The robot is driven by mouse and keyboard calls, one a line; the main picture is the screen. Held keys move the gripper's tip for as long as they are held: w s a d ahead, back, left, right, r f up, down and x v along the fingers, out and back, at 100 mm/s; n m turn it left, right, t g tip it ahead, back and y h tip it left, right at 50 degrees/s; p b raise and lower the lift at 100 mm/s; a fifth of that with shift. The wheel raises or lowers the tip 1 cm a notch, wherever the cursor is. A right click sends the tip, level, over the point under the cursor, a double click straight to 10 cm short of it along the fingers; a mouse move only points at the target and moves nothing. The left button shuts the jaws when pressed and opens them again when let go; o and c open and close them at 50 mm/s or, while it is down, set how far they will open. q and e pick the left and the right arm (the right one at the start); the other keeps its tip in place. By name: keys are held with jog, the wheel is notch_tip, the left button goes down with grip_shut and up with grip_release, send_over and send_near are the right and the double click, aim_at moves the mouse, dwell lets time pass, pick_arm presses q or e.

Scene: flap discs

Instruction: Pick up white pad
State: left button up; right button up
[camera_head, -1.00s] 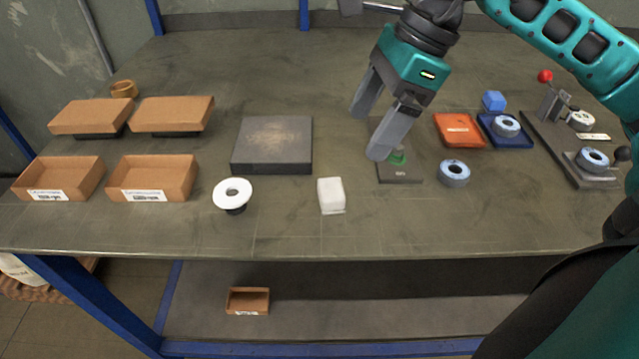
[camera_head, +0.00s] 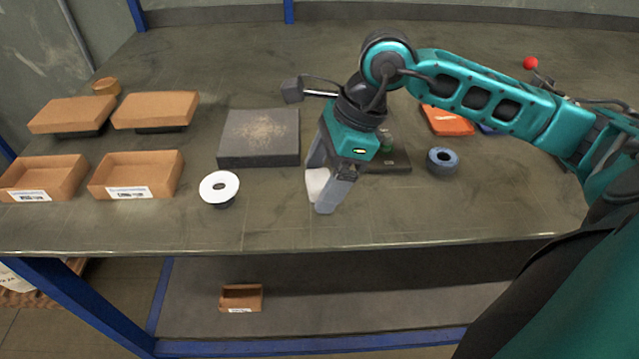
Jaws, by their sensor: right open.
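The white pad (camera_head: 315,184) lies on the table in front of the dark square plate. It is partly hidden by my right gripper (camera_head: 318,190). That gripper is open and points down over the pad, with a finger showing on either side of it. I cannot tell whether the fingers touch the pad. My left gripper is not in view.
The dark plate (camera_head: 258,140) lies just behind the pad. A white disc on a dark base (camera_head: 219,188) stands to the left, near several cardboard boxes. A blue-grey disc (camera_head: 442,160) and an orange packet (camera_head: 447,121) lie to the right. The table's front edge is bare.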

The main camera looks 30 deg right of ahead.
aim_at(323, 177)
jog(key=c, duration=1.1)
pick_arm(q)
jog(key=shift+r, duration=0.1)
pick_arm(e)
jog(key=shift+o, duration=0.2)
jog(key=shift+r, duration=0.1)
pick_arm(q)
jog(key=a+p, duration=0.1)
jog(key=p, duration=0.1)
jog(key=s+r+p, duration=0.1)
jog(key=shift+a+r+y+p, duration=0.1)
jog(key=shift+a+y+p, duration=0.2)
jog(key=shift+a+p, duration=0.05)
pick_arm(e)
notch_tip(323, 177, up, 20)
jog(key=o, duration=0.4)
jog(key=c, duration=0.3)
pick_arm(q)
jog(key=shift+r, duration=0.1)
pick_arm(e)
jog(key=shift+w, duration=0.1)
